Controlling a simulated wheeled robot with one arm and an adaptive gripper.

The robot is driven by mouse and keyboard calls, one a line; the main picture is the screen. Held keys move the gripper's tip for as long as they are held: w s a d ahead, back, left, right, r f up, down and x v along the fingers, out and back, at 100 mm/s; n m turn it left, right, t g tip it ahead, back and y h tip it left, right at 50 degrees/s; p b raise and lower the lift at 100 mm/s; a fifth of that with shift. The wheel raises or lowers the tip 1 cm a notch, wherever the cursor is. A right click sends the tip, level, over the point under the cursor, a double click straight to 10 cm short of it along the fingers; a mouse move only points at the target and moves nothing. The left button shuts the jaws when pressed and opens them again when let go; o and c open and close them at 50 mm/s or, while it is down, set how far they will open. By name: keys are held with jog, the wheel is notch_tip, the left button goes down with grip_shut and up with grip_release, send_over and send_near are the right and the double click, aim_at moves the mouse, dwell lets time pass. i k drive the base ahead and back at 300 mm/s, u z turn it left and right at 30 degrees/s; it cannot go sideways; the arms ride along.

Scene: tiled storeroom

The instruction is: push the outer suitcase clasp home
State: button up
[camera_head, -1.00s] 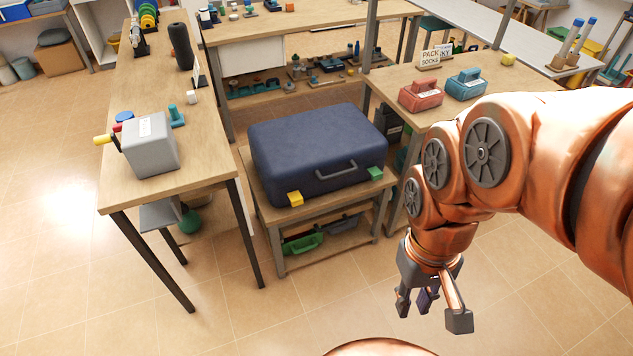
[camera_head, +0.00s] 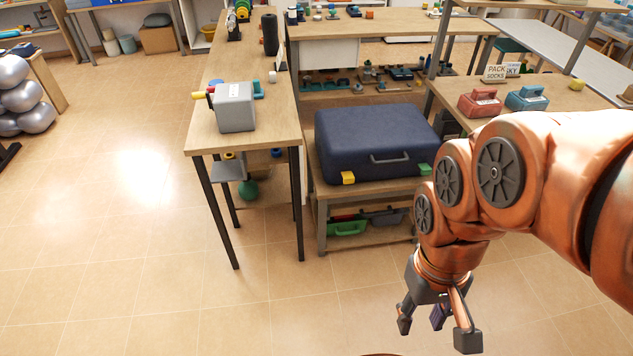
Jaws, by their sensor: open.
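A dark blue suitcase (camera_head: 365,143) lies flat and closed on a low wooden stand (camera_head: 337,194). Its front face carries a grey handle, a yellow clasp (camera_head: 348,177) at the left and a green clasp (camera_head: 425,169) at the right. The green clasp is close to my arm's outline in the picture. I cannot tell from here how far either clasp is pressed in. My gripper (camera_head: 435,325) is open and empty, pointing down over the floor in front of the stand, apart from the suitcase.
A wooden table (camera_head: 195,139) with a grey box (camera_head: 236,108) stands left of the stand. A table at the right holds a red case (camera_head: 480,103) and a blue case (camera_head: 526,98). The stand's lower shelf holds a green item (camera_head: 347,228). The tiled floor at front left is clear.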

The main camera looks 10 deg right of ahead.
aim_at(348, 177)
jog(key=u, duration=1.7)
jog(key=i, duration=1.5)
jog(key=z, duration=2.05)
